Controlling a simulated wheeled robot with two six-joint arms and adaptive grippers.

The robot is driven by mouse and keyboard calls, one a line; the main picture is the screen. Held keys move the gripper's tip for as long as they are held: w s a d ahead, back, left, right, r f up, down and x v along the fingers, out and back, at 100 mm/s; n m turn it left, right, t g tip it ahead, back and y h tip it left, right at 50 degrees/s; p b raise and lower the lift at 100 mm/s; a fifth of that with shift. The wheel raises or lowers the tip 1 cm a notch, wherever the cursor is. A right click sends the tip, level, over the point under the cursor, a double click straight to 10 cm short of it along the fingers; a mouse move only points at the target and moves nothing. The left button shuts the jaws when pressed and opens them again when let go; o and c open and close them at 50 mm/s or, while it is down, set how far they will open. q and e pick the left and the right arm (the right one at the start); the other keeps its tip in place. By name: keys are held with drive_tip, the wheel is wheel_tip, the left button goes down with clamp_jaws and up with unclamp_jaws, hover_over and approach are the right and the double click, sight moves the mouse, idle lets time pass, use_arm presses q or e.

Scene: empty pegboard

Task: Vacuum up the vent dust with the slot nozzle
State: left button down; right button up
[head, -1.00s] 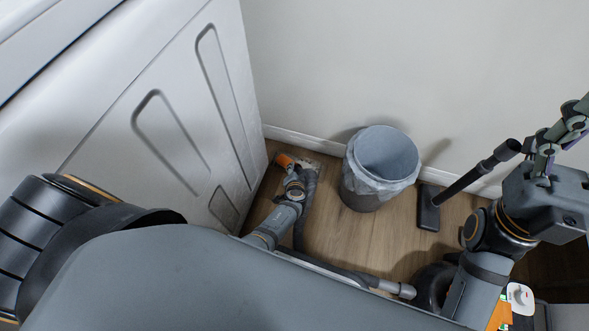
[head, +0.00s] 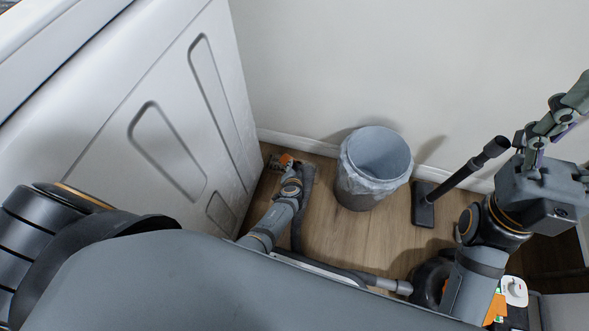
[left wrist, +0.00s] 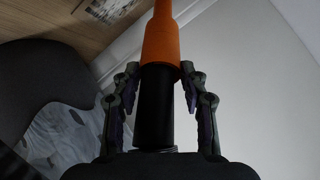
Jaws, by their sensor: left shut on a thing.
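My left gripper (head: 291,178) is shut on the black neck of the slot nozzle, low over the floor between the white appliance and the bin. The slot nozzle's orange part (head: 287,159) shows just beyond the gripper. In the left wrist view the orange nozzle (left wrist: 161,45) stands out between the two fingers (left wrist: 158,105), and its tip is cut off by the top edge. A pale slotted vent (left wrist: 105,8) shows on the wooden floor there, left of the nozzle. Dust is too small to make out. My right gripper (head: 548,135) is raised at the right, partly cut off.
A lined grey bin (head: 352,188) stands right of my left gripper. A black floor head on a wand (head: 424,210) stands right of the bin. A grey hose (head: 297,232) runs beside my left arm. The white appliance (head: 110,140) and wall (head: 400,60) bound the floor.

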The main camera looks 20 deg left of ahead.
use_arm(q)
drive_tip(key=shift+s+d+f+h+p, duration=0.15)
drive_tip(key=shift+s+h+p, duration=0.25)
drive_tip(key=shift+s, duration=0.35)
drive_tip(key=a+p, duration=0.1)
drive_tip(key=a, duration=0.6)
drive_tip(key=shift+s+a, duration=0.15)
drive_tip(key=shift+a, duration=0.25)
idle(0.3)
wheel_tip(320, 180, up, 6)
drive_tip(key=p, duration=0.5)
drive_tip(key=shift+p, duration=0.4)
